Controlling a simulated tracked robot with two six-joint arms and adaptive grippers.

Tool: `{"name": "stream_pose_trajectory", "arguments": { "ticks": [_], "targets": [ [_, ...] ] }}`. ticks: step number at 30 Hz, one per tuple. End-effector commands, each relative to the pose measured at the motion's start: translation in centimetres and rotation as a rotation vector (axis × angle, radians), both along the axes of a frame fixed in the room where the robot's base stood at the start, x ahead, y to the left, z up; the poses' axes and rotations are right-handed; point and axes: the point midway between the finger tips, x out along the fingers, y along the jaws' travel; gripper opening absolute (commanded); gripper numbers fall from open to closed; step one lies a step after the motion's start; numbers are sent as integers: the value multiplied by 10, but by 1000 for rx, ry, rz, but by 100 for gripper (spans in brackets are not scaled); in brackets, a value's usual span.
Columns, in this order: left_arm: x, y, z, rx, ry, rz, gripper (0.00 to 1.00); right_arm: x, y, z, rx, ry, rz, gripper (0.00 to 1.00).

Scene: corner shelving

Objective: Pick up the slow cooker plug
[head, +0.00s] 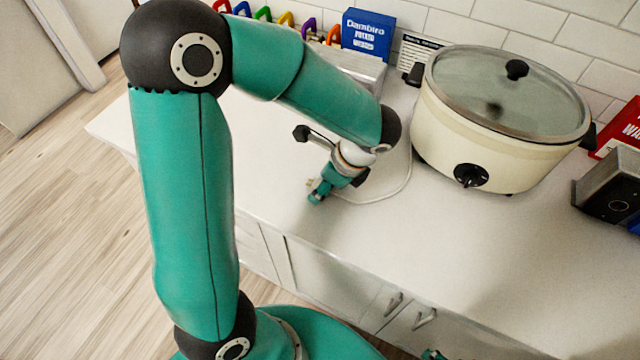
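The cream slow cooker (500,125) with a glass lid stands on the white counter at the upper right of the head view. Its pale cord (408,172) curves down from the cooker's left side and runs left across the counter to my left gripper (317,192). A small pale piece at the cord's end, which looks like the plug (311,183), shows beside the fingertips. My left gripper is low over the counter, right at the plug. Its fingers are small and partly hidden, so I cannot tell whether they are open or hold it.
A blue box (368,34), a metal container (350,68) and several coloured handles line the tiled wall. A dark grey appliance (609,190) and a red box (622,130) stand at the right. The counter (450,235) in front of the cooker is clear.

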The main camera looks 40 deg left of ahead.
Motion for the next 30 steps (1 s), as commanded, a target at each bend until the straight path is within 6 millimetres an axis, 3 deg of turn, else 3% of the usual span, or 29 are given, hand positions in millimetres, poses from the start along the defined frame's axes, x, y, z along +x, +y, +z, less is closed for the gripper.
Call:
{"name": "stream_pose_trajectory", "arguments": {
  "ticks": [4,15,25,30],
  "targets": [
    [0,0,0,0,0,0,58,0,0,0,0,0,0,72],
    [0,-1,0,0,0,-1,0,0,0,0,0,0,0,72],
    [1,-1,3,0,-1,0,0,0,0,0,0,0,0,72],
    [1,-1,14,1,-4,-2,0,0,0,1,0,0,0,72]
  ]
}}
